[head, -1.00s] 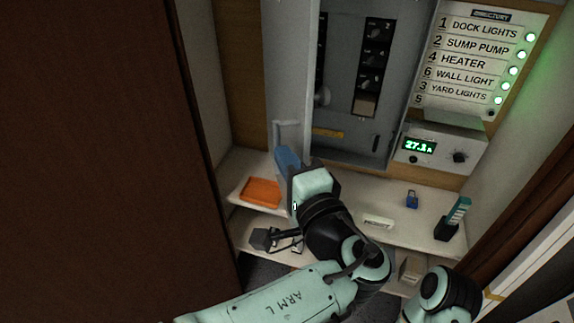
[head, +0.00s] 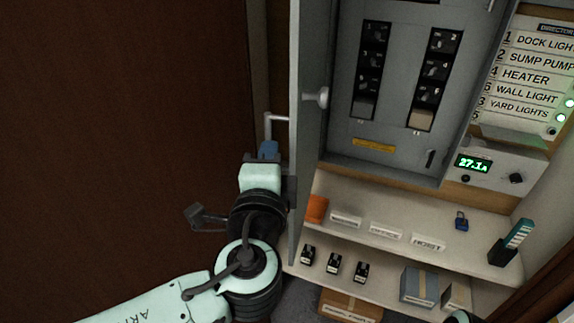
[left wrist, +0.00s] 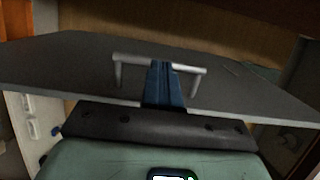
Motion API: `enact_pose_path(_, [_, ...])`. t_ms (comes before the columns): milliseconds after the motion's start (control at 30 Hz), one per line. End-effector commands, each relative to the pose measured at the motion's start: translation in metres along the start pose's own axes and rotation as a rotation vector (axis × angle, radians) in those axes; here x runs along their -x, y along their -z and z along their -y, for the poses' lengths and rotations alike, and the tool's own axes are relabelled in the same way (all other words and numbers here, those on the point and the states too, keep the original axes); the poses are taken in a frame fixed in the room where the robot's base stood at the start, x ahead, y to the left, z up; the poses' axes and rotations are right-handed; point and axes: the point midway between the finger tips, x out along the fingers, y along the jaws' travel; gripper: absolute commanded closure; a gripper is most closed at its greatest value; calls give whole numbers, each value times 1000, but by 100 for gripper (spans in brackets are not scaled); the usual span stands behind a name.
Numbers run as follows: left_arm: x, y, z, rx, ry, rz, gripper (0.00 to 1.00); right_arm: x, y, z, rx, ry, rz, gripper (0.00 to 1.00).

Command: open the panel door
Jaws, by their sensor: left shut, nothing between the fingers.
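The grey panel door (head: 308,130) stands swung out from the grey panel box (head: 400,150) and shows nearly edge-on in the head view, with the breakers exposed. Its pale bar handle (head: 275,120) is on the left, outer face. The handle also shows in the left wrist view (left wrist: 119,75). My left gripper (head: 268,148) is at that outer face, just below the handle in the head view. Its blue fingers (left wrist: 165,82) are shut and overlap the handle bar in the wrist view; I cannot tell whether they touch it.
A shelf (head: 400,210) below the panel carries an orange tray (head: 316,208), labels, a blue padlock (head: 461,221) and a teal-topped item (head: 518,234). A lower shelf holds several black parts and boxes. A dark brown surface (head: 120,130) fills the left side.

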Motion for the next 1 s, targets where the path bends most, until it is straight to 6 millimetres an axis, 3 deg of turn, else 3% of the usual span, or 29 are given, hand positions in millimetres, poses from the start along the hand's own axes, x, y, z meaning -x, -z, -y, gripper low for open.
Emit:
enact_pose_path(333, [-13,-38,-1,0,-1,7,100,-10,6,-2,2,4,-19,66])
enact_pose_path(1000, [-16,-43,0,0,-1,5,100,-11,8,-1,3,5,-23,66])
